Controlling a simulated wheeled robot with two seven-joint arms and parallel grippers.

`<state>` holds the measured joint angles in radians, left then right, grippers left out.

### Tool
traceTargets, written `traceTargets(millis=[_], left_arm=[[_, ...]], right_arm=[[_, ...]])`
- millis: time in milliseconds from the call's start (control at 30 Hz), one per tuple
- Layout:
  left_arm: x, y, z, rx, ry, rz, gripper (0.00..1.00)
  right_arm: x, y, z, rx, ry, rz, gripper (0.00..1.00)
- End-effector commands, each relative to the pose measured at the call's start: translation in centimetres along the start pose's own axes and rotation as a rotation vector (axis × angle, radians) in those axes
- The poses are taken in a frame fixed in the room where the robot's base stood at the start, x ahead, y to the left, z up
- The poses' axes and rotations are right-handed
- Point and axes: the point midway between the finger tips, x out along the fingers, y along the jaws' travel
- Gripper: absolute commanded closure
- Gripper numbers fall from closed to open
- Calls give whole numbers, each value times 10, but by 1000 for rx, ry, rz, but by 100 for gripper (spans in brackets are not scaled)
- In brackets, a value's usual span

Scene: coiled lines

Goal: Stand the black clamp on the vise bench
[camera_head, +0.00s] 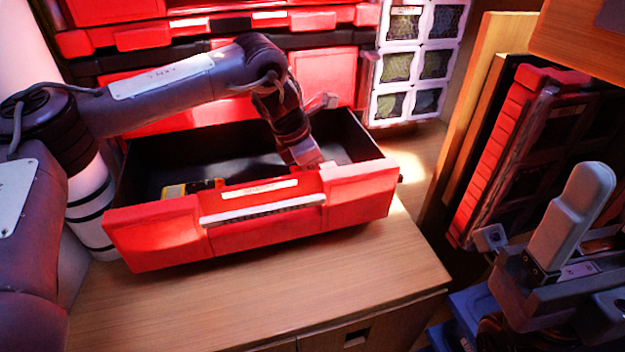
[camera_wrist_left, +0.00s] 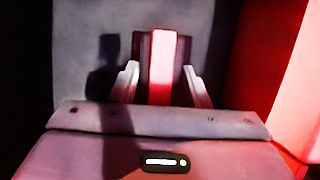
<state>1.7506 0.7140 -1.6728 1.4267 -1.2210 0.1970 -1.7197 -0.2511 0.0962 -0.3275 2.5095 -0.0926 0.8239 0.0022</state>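My left arm reaches over the open red drawer (camera_head: 150,235). My left gripper (camera_head: 308,160) points down inside it, near the front wall at the right. In the left wrist view, the two pale fingers of this gripper (camera_wrist_left: 160,80) stand apart. A black piece with a bright red bar (camera_wrist_left: 160,50) lies between or just beyond them, with dark gaps beside the bar; I cannot tell whether this is the clamp. A yellow and black item (camera_head: 190,188) lies at the drawer's front left, partly hidden by the front wall. My right gripper (camera_head: 575,225) is at the lower right, outside the drawer. No vise bench is clearly identifiable.
The drawer's walls surround my left gripper closely. A wooden top (camera_head: 270,295) in front of the drawer is clear. A white rack of small compartments (camera_head: 415,60) stands behind at right. A red and black case (camera_head: 530,150) stands upright on the right, close to my right gripper.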

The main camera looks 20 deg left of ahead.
Motion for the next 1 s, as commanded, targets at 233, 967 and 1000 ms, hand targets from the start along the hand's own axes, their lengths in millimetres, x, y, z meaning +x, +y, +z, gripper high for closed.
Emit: traceTargets(millis=[233, 967, 1000], left_arm=[[0, 0, 0, 0, 0, 0, 91], [-31, 0, 14, 1, -5, 2, 100], [-37, 0, 16, 1, -5, 2, 100]], right_arm=[[0, 1, 0, -3, 0, 2, 39], [16, 10, -3, 5, -35, 30, 39], [19, 10, -3, 7, -42, 33, 39]])
